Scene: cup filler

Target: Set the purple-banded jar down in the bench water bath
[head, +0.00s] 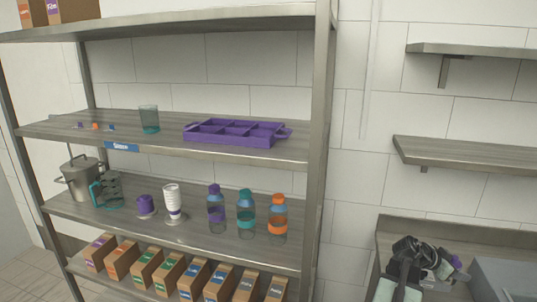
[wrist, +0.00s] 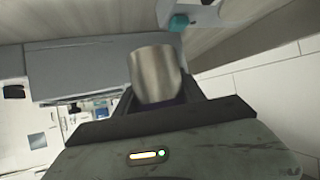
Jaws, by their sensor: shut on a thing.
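My gripper (wrist: 157,98) is shut on a jar (wrist: 154,74), whose smooth metallic part stands up between the two dark fingers in the wrist view. A dark purple strip shows at its lower edge; the rest is hidden by the gripper. In the head view my gripper (head: 446,266) is at the lower right, over the bench, with a small purple patch of the jar (head: 456,262) beside it. A grey box-like unit (head: 497,280), apparently the water bath, is cut off at the right edge, just right of my gripper. Its inside cannot be seen.
A metal rack at left holds a purple divided tray (head: 230,140), bottles with purple (head: 216,214), teal (head: 246,222) and orange (head: 278,227) bands, cups and several boxes. Its post (head: 319,150) stands left of my arm. Wall shelves (head: 465,152) above the bench (head: 400,235) are empty.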

